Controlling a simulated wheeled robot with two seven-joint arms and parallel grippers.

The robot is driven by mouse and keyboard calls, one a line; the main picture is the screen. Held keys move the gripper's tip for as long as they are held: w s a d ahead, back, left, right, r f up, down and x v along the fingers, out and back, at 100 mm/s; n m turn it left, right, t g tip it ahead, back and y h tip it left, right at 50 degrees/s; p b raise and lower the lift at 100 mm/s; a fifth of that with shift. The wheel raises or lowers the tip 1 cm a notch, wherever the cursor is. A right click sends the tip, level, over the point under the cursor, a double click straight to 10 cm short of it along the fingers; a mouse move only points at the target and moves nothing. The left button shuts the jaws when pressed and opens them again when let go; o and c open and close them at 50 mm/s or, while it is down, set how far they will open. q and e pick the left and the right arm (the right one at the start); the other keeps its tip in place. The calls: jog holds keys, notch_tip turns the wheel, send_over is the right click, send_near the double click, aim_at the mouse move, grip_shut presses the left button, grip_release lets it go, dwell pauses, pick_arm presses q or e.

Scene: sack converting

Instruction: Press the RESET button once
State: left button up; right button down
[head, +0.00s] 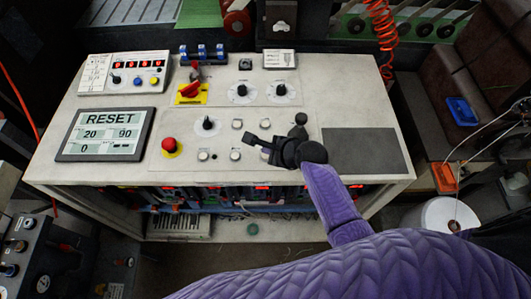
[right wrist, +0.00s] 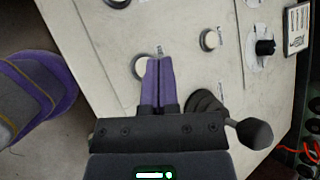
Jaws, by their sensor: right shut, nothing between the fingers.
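The console (head: 100,185) has a sloped pale panel with several round white-capped buttons, such as one at upper middle (head: 237,124) and one lower down (head: 203,155). Their labels are too small to read, so I cannot tell which is RESET. A display (head: 105,135) at the left shows the word RESET in large letters. My right gripper (head: 251,140) is shut and empty, over the button area. In the right wrist view its fingertips (right wrist: 158,62) are beside a round button (right wrist: 139,68) and partly cover it; I cannot tell whether they touch. My left gripper is not in view.
A red mushroom button (head: 169,145) and a black knob (head: 207,124) are left of my gripper. A red rotary switch (head: 190,90) on yellow is farther back. A black ball-topped lever (right wrist: 254,133) stands close beside my right gripper. A grey pad (head: 362,151) is clear at the right.

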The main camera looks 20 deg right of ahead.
jog(key=shift+f, duration=0.1)
jog(key=shift+f, duration=0.35)
jog(key=shift+f+b, duration=0.4)
jog(key=shift+f, duration=0.05)
dwell(0.4)
jog(key=shift+r, duration=0.1)
jog(key=shift+r+p, duration=0.8)
jog(key=shift+p, duration=0.25)
notch_tip(320, 180, up, 5)
jog(key=p, duration=0.5)
jog(key=shift+r+p, duration=0.1)
jog(key=shift+p, duration=0.25)
